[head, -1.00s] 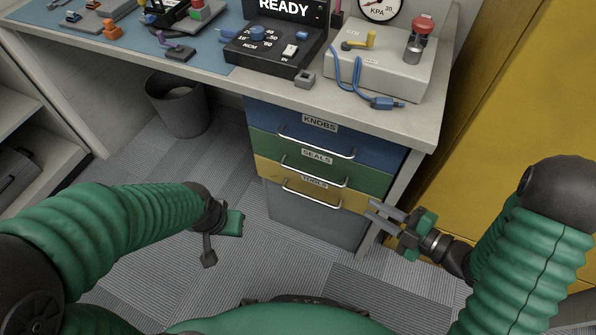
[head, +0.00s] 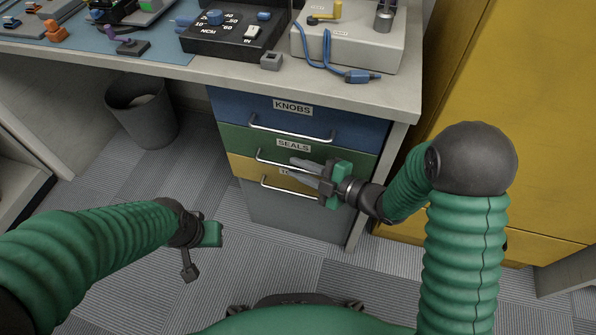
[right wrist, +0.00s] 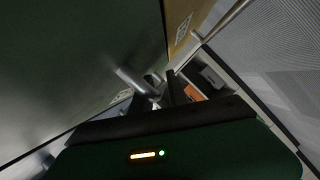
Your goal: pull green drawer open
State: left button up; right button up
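The green drawer (head: 229,139), labelled SEALS, is the middle of the coloured drawers under the bench. Its front looks flush with the others. Its silver handle (head: 264,159) shows at its left end; the rest is behind my right gripper (head: 293,167). That gripper is open, its two fingers apart and pointing left at the handle. In the right wrist view the handle (right wrist: 133,82) runs close to the dark fingertips; I cannot tell if they touch it. My left gripper (head: 198,255) hangs over the floor at left, away from the drawers; its finger opening is unclear.
The blue KNOBS drawer (head: 233,104) is above and the yellow drawer (head: 240,167) below, each with a bar handle. A yellow cabinet (head: 490,90) stands at right. A grey bin (head: 150,118) stands left of the drawers. The floor in front is clear.

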jog(key=shift+a, duration=0.4)
jog(key=c, duration=0.4)
grip_shut()
jog(key=shift+d+f, duration=0.15)
jog(key=shift+d, duration=0.1)
dwell(0.5)
